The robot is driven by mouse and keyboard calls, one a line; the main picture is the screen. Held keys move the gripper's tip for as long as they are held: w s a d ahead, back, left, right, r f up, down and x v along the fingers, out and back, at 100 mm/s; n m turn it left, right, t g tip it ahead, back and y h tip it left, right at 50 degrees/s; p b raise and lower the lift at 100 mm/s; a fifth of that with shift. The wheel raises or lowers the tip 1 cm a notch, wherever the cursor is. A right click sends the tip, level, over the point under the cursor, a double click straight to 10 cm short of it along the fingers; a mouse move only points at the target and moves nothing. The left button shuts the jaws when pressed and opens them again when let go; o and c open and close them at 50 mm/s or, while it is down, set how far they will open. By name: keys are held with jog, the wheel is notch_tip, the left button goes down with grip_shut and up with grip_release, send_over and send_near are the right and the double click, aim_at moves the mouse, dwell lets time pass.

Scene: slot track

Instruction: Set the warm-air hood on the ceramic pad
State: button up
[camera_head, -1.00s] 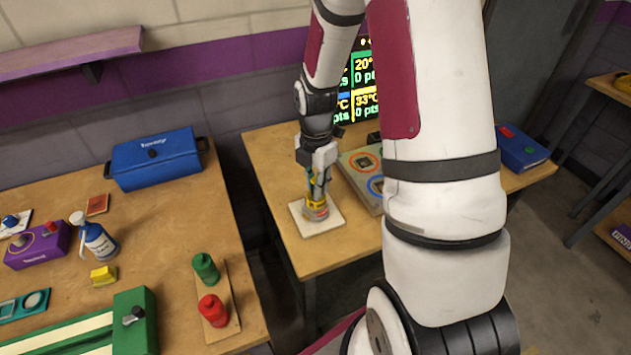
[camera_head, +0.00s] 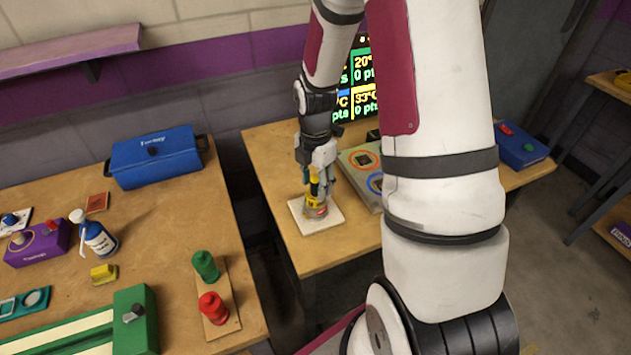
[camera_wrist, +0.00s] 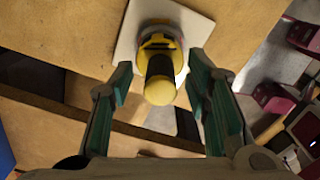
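The warm-air hood (camera_head: 315,204) is yellow and black with a grey and red base. It stands upright on the pale square ceramic pad (camera_head: 300,223) on the middle table. In the wrist view the hood's black and yellow handle (camera_wrist: 160,78) points toward me, with the pad (camera_wrist: 192,22) beneath its base. My gripper (camera_head: 318,180) is at the hood's upper part. In the wrist view my gripper (camera_wrist: 161,84) is open, its green-lined fingers on either side of the handle with gaps visible. Part of the hood is hidden by my gripper in the head view.
A grey panel with coloured rings (camera_head: 358,165) lies just right of the pad. A lit score screen (camera_head: 362,85) stands behind it.

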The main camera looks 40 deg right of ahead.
notch_tip(320, 180, up, 12)
dwell(0.6)
jog(key=shift+r, duration=0.1)
jog(key=s+a+r+m+t, duration=0.2)
jog(key=s+a+r+m, duration=0.4)
jog(key=s+r+m, duration=0.2)
jog(key=s+a+r+m+t, duration=0.3)
jog(key=s+a+r+m, duration=0.3)
jog(key=m, duration=0.6)
jog(key=s+r, duration=0.2)
jog(key=s, duration=0.1)
jog(key=shift+s+a+r, duration=0.2)
jog(key=shift+s+a, duration=0.05)
jog(key=shift+s, duration=0.1)
